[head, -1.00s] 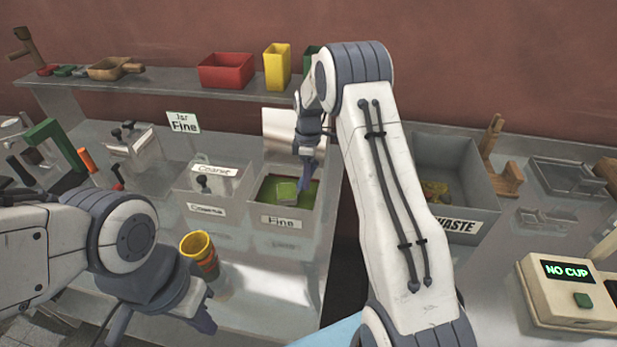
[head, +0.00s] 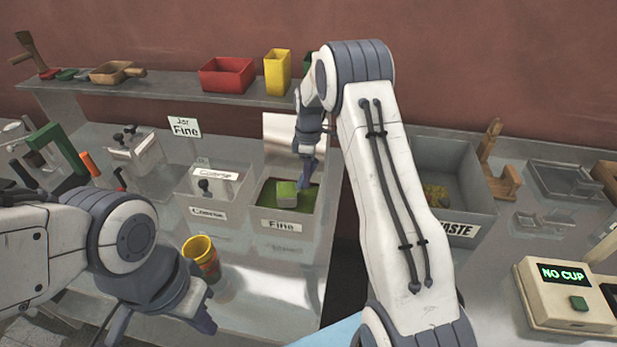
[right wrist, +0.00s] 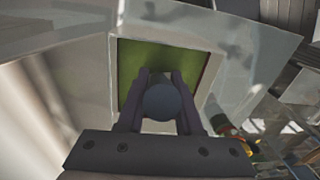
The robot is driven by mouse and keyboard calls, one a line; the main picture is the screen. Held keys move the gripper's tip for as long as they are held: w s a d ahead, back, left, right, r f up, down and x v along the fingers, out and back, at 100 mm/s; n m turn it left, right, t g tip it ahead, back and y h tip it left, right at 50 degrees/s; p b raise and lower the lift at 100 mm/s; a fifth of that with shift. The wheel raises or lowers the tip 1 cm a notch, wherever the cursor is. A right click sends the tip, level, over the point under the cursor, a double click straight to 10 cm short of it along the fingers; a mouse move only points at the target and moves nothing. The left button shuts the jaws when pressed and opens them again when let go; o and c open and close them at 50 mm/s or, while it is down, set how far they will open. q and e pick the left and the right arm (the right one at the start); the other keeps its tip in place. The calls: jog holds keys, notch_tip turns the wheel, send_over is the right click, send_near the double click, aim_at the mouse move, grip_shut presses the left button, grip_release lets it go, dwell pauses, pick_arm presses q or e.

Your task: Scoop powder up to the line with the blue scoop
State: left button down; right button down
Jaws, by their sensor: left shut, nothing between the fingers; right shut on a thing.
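My right gripper (head: 305,181) reaches into the open bin labelled Fine (head: 281,224), which holds green powder. In the right wrist view its fingers (right wrist: 160,78) are shut on a rounded blue-grey thing (right wrist: 162,101), seemingly the scoop's handle, over the green powder (right wrist: 150,55). In the head view a small box-shaped scoop head (head: 287,194) with green on top and a greyish side shows beside the fingers. A yellow cup (head: 199,248) with a darker patterned lower part stands in front of the bins. My left gripper (head: 205,316) is shut and empty in front of the cup.
A Coarse bin (head: 208,213) stands left of the Fine bin. A WASTE bin (head: 455,229) is right of my right arm. A device (head: 565,290) reads NO CUP. Red (head: 226,74) and yellow (head: 277,70) containers stand on the back shelf. Bare counter lies right of the cup.

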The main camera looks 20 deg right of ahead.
notch_tip(320, 180, up, 9)
jog(key=p, duration=0.6)
jog(key=shift+r, duration=0.1)
